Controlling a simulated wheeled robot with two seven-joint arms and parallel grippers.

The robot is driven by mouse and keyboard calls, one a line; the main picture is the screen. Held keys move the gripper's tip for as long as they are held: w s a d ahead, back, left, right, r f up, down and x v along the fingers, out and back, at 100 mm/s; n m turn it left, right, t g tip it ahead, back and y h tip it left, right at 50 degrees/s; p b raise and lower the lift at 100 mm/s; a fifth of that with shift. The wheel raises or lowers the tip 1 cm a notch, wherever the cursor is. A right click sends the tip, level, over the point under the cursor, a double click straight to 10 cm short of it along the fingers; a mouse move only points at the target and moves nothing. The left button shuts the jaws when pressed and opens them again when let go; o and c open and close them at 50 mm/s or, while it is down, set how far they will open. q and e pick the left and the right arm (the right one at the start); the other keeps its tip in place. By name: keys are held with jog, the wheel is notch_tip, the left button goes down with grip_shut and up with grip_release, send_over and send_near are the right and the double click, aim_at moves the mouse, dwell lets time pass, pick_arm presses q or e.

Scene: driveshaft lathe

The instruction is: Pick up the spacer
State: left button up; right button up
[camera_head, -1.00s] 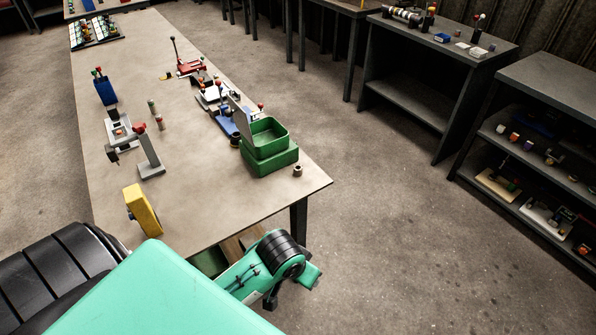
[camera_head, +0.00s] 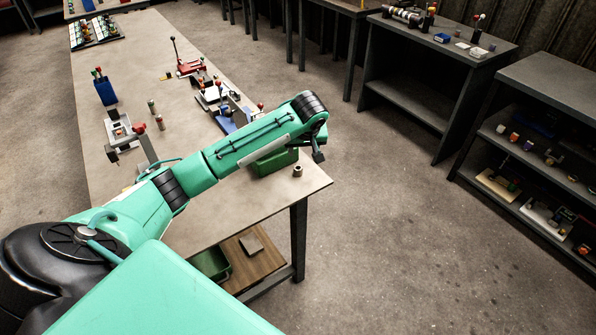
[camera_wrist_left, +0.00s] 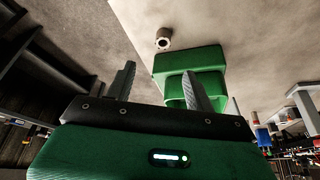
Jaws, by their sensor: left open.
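The spacer, a small tan ring-like cylinder (camera_head: 298,170), stands alone near the right front corner of the workbench. It also shows in the left wrist view (camera_wrist_left: 163,39), with its dark hole visible, beyond the fingertips. My left gripper (camera_head: 319,156) is at the end of the raised arm, a little right of the spacer in the picture and apart from it; the arm hides most of its shape. In the left wrist view my left gripper (camera_wrist_left: 158,78) has its two fingers wide apart with nothing between them. My right gripper is not in view.
A green bin (camera_head: 275,163) stands on the workbench just left of the spacer, partly hidden by my arm; the bin (camera_wrist_left: 185,62) is close behind one finger in the wrist view. Fixtures (camera_head: 225,107) stand farther back. The bench top (camera_head: 205,222) around the front is clear.

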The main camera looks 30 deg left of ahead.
pick_arm(q)
send_over(298, 167)
jog(key=s+d, duration=0.2)
notch_tip(298, 167, down, 8)
jog(key=shift+w+d+r+p, duration=0.15)
jog(key=shift+r+p, duration=0.1)
jog(key=shift+p, duration=0.2)
jog(key=x, duration=0.2)
jog(key=p+x, duration=0.1)
jog(key=x, duration=0.1)
jog(key=shift+a+f, duration=0.3)
jog(key=shift+a, duration=0.1)
jog(key=shift+f, duration=0.3)
jog(key=c, duration=1)
jog(key=shift+c, duration=0.5)
jog(key=shift+r, duration=0.1)
